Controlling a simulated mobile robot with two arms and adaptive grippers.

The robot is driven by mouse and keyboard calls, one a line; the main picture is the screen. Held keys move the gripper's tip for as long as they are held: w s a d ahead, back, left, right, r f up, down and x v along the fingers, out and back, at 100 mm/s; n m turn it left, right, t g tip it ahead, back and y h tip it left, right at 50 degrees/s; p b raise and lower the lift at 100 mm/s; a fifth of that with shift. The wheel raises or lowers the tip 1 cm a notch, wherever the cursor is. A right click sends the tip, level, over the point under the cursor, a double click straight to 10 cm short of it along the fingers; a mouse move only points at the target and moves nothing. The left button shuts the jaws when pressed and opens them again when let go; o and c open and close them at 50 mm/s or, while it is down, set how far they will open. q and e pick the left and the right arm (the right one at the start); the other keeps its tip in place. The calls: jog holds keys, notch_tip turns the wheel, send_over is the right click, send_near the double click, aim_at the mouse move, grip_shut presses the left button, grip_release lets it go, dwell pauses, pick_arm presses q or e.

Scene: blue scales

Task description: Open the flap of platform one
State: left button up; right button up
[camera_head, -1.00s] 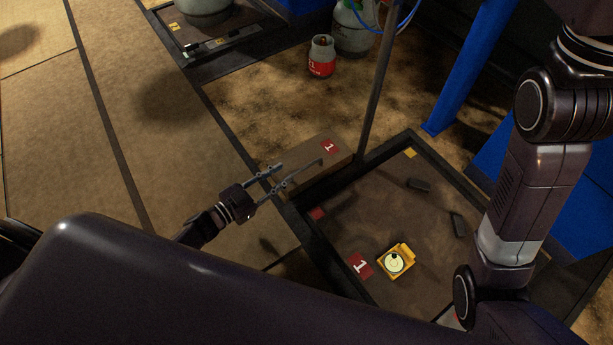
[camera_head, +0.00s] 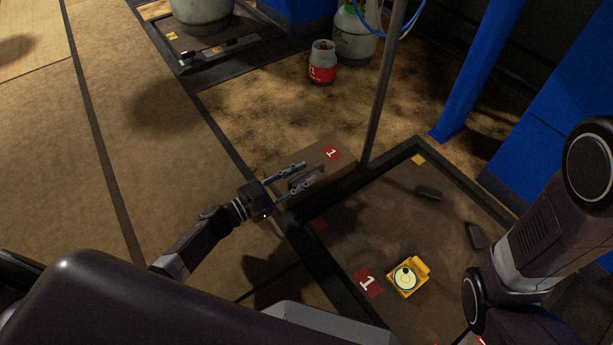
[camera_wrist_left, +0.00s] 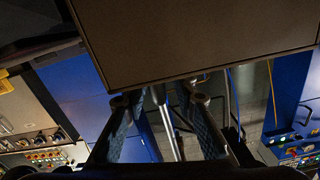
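Platform one is a dark-framed square pit (camera_head: 330,272) with a brown floor and a red "1" label (camera_head: 368,283). At its far left edge is a low brown box or flap (camera_head: 332,172) with another red "1" label (camera_head: 332,153). My left gripper (camera_head: 308,174) is at this box's near side, its two fingers apart and overlapping it in the head view. Contact cannot be told. In the left wrist view the fingers (camera_wrist_left: 165,105) are spread, with a large brown panel (camera_wrist_left: 190,40) in front of and above them. My right gripper is not in view.
A yellow device with a round dial (camera_head: 406,279) and dark blocks (camera_head: 475,236) lie on the platform. A thin post (camera_head: 383,90) rises behind the box. A red-and-grey gas cylinder (camera_head: 322,65) stands farther back. The floor at left is clear.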

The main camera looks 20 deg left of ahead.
pick_arm(q)
jog(key=shift+x, duration=0.95)
grip_shut()
